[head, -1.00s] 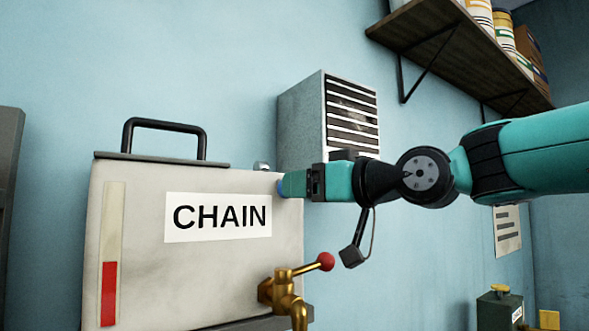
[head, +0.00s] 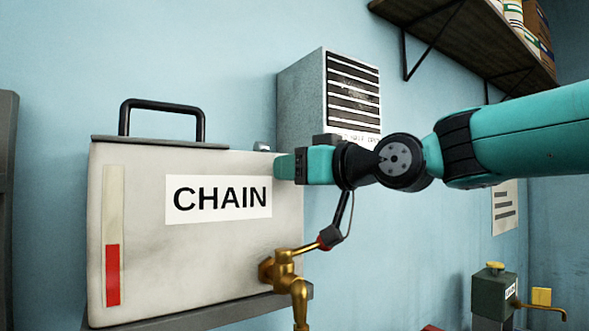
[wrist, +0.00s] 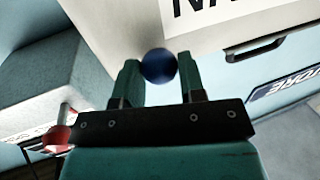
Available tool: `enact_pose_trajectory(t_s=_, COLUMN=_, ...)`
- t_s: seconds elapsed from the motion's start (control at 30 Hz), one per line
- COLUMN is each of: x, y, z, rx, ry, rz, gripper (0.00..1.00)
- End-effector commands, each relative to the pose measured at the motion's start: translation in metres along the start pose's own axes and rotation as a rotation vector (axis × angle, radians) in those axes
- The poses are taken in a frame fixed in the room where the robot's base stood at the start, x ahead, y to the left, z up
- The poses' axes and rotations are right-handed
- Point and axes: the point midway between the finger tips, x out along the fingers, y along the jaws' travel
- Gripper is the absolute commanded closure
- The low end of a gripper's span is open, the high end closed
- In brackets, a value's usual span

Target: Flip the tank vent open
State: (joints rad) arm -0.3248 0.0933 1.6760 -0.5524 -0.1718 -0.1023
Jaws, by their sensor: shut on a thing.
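The grey-white tank (head: 140,260) labelled CHAIN stands at the left in the head view. My gripper (head: 284,167) is at its upper right corner, level with the top of the label. A small grey fitting (head: 262,146) shows on the tank's top just left of my gripper. In the wrist view, my gripper (wrist: 160,76) is shut on a round blue knob (wrist: 159,65), with one finger on each side. The tank (wrist: 110,25) is behind the knob. In the head view my fingers hide the knob. Whether the vent is open cannot be told.
A brass tap (head: 288,270) sticks out of the tank's lower right front, below my arm. A black handle (head: 162,104) stands on the tank. A grey louvred box (head: 302,105) is on the wall behind my gripper. A shelf (head: 445,35) hangs upper right.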

Motion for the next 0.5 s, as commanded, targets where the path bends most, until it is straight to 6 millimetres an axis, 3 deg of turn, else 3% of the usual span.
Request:
enact_pose_trajectory(t_s=0.27, x=0.003, y=0.001, z=0.014, rx=-0.018, ry=0.065, rz=0.000, gripper=1.00)
enact_pose_trajectory(t_s=0.5, x=0.004, y=0.001, z=0.010, rx=-0.025, ry=0.091, rz=0.000, gripper=1.00)
